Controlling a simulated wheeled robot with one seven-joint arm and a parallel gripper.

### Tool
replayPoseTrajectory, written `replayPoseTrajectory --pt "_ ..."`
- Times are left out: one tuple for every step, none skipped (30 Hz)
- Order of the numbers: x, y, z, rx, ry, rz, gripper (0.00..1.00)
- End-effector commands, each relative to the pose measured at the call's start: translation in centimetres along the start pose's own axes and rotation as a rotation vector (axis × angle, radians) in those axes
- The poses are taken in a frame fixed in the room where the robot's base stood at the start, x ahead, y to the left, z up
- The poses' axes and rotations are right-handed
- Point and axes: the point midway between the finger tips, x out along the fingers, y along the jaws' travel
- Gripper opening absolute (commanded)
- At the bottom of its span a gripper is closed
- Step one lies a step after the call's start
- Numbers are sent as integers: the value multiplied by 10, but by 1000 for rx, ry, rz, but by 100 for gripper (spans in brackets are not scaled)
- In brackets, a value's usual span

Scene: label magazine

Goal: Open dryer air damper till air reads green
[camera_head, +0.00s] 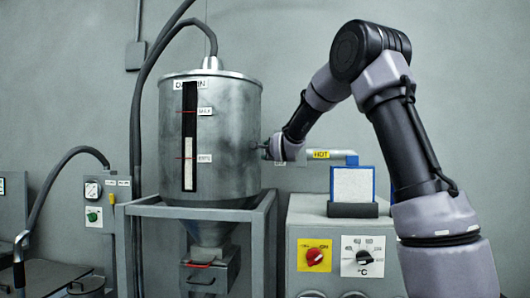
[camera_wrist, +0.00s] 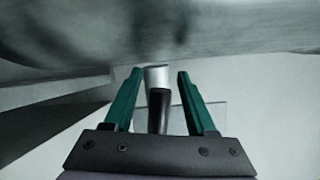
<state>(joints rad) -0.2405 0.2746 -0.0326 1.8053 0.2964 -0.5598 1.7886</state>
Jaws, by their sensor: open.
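My gripper (camera_head: 268,151) is at the right side of the steel hopper (camera_head: 232,135) in the head view, close to its wall. In the wrist view, my gripper (camera_wrist: 158,85) has its two teal fingers spread apart. A small handle (camera_wrist: 157,108), black with a pale metal end, stands between the fingers with a gap on each side. Whether it is the air damper's handle, I cannot tell. The hopper wall (camera_wrist: 200,28) fills the top of the wrist view. I cannot make out a green air reading; the handle is hidden in the head view.
Right of the hopper, a grey dryer unit (camera_head: 325,218) carries a red knob (camera_head: 315,256), a °C dial (camera_head: 363,257) and a blue-edged filter-like block (camera_head: 353,185). A pipe with a yellow HOT label (camera_head: 321,155) runs behind. A frame (camera_head: 197,212) supports the hopper. A small gauge (camera_head: 92,190) is at left.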

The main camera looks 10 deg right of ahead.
Motion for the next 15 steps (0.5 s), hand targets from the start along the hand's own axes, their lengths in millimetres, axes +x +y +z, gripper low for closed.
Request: replayPoseTrajectory --pt "5 1 0 0 0 1 56" --pt "7 1 0 0 0 1 56" --pt "9 0 0 -1 0 1 56" --pt "10 0 0 -1 0 0 56" --pt "11 0 0 -1 0 0 56" --pt "11 0 0 -1 0 0 56" --pt "12 0 0 -1 0 0 56" --pt "12 0 0 -1 0 0 56" --pt "12 0 0 -1 0 0 56" --pt "12 0 0 -1 0 0 56" --pt "12 0 0 -1 0 0 56" --pt "12 0 0 -1 0 0 56" --pt "11 0 0 -1 0 0 53" --pt "11 0 0 -1 0 0 41" --pt "11 0 0 -1 0 0 26"
